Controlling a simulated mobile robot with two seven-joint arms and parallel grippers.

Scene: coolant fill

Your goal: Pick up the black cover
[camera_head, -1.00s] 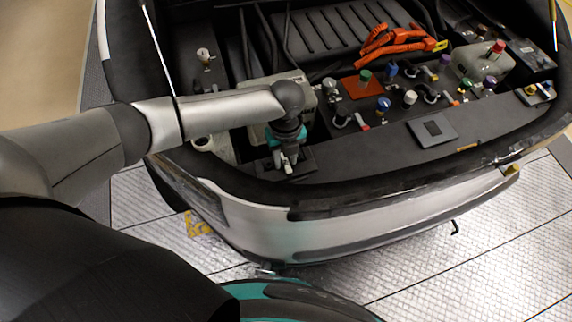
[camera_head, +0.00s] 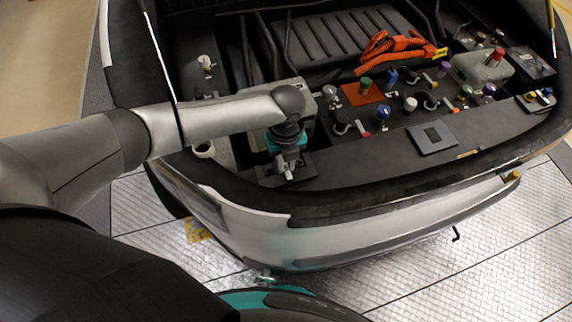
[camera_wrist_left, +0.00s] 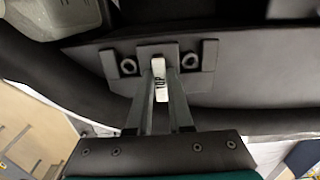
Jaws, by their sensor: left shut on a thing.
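The black cover (camera_head: 305,165) is a dark flat panel at the front left of the open engine bay. It also shows in the left wrist view (camera_wrist_left: 202,86), with a ring-shaped fitting at each side and a pale tab marked "UP" at its middle. My left gripper (camera_head: 289,175) points down at the cover. In the left wrist view its fingers (camera_wrist_left: 161,92) are shut on the middle part of the cover, around the pale tab. The cover looks flat against the dark trim; I cannot tell if there is a gap beneath it. My right gripper is not in view.
Several coloured caps stand to the right in the bay, near an orange plate (camera_head: 362,93) and orange cables (camera_head: 400,50). A grey reservoir with a red cap (camera_head: 483,65) sits far right. The bumper edge (camera_head: 380,205) curves in front.

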